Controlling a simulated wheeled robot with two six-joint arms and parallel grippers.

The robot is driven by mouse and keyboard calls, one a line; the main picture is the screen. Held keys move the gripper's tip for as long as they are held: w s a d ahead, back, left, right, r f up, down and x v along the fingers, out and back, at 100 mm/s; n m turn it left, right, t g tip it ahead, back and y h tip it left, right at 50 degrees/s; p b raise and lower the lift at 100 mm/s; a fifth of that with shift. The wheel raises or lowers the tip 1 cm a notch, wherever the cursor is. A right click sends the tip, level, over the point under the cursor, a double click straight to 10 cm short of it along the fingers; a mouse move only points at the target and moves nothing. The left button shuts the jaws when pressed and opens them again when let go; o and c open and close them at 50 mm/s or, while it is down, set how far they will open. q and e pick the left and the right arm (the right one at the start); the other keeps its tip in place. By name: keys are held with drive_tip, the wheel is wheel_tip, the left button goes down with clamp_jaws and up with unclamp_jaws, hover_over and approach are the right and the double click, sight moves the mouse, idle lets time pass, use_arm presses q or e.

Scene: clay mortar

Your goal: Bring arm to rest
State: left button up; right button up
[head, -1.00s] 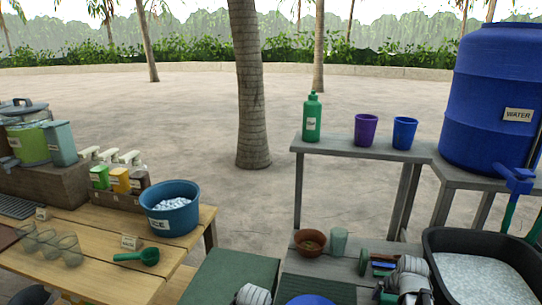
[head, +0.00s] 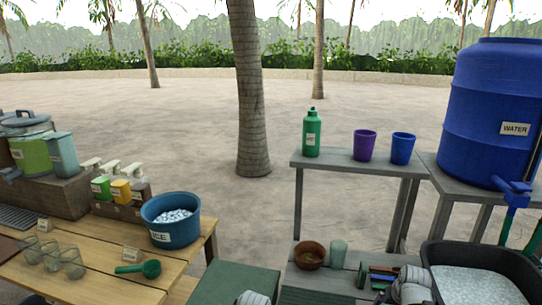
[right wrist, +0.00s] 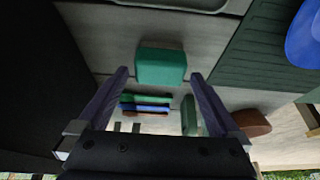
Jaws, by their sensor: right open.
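My right gripper (right wrist: 159,75) is open in the right wrist view, its two fingers spread with nothing between the tips. Beyond it, a green block (right wrist: 160,67) and a stack of green, blue and red pieces (right wrist: 145,103) lie on grey planks, apart from the fingers as far as I can tell. In the head view, my right arm shows as pale links at the bottom right, beside the coloured pieces (head: 382,273); its fingertips cannot be made out there. Only a pale link of my left arm shows at the bottom edge; its gripper is out of the picture.
A brown bowl (head: 309,255) and a greenish cup (head: 338,252) stand left of the coloured pieces. A black tub (head: 455,250) of pale material is at the right. An ice bucket (head: 172,231) stands on the left table.

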drive_tip(key=d+p+v, duration=0.1)
drive_tip(key=p+v, duration=0.6)
drive_tip(key=v, duration=0.2)
drive_tip(key=b+x, duration=0.8)
drive_tip(key=a+b+x, duration=0.1)
drive_tip(key=b+x, duration=0.2)
drive_tip(key=x, duration=0.2)
drive_tip(key=shift+b, duration=0.4)
wheel_tip(320, 180, up, 11)
drive_tip(key=p, duration=1)
drive_tip(key=shift+f+p, duration=0.1)
drive_tip(key=shift+p, duration=0.3)
drive_tip(key=w+r+p, duration=0.1)
drive_tip(key=w+d+r+p, duration=0.1)
drive_tip(key=shift+w+d+r+p, duration=0.2)
drive_tip(key=shift+w+r+p, duration=0.15)
drive_tip(key=shift+p, duration=0.05)
